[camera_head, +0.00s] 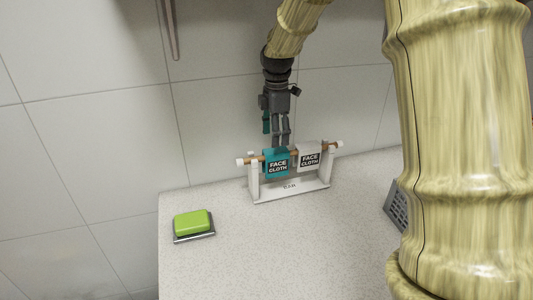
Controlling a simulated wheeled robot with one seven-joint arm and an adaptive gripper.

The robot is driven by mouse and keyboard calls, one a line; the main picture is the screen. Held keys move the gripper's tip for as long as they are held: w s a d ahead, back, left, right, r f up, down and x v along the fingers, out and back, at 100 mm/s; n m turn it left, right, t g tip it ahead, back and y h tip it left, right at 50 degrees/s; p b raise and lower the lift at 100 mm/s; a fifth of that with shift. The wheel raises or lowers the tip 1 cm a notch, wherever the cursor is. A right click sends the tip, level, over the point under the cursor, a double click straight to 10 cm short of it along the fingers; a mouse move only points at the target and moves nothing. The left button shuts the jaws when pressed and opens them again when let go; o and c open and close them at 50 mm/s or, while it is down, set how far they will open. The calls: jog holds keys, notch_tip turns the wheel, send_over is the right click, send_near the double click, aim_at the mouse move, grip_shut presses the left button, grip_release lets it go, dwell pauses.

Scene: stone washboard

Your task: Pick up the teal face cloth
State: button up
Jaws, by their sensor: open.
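The teal face cloth (277,166) hangs over the bar of a small white stand near the wall, on the left half of the bar. It carries a dark label reading "FACE CLOTH". A white face cloth (309,157) with the same label hangs beside it on the right. My gripper (281,143) is open and points down just above and behind the bar, close to the top of the teal cloth. A teal patch also shows beside the gripper's left side. The fingertips are partly hidden, and I cannot tell whether they touch the cloth.
The white stand (288,190) rests on a speckled stone counter (260,250). A green soap bar (192,222) sits on a dark dish at the left. A grey slotted item (396,207) is at the right, partly behind my arm. The front counter is clear.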

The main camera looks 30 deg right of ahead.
aim_at(277, 150)
jog(key=f, duration=0.1)
jog(key=s+f, duration=0.1)
jog(key=shift+s+f+p, duration=0.2)
jog(key=shift+f+p, duration=0.15)
jog(key=f, duration=0.1)
jog(key=w+f, duration=0.1)
jog(key=shift+w+f, duration=0.2)
jog(key=shift+f, duration=0.1)
jog(key=shift+s+f+p, duration=0.25)
jog(key=shift+s+p, duration=0.25)
jog(key=f, duration=0.1)
jog(key=f+p, duration=0.1)
jog(key=f, duration=0.1)
jog(key=shift+w+a+f, duration=0.1)
jog(key=shift+w+f, duration=0.05)
jog(key=shift+w, duration=0.05)
jog(key=shift+s+f, duration=0.15)
jog(key=shift+f, duration=0.3)
jog(key=c, duration=1.1)
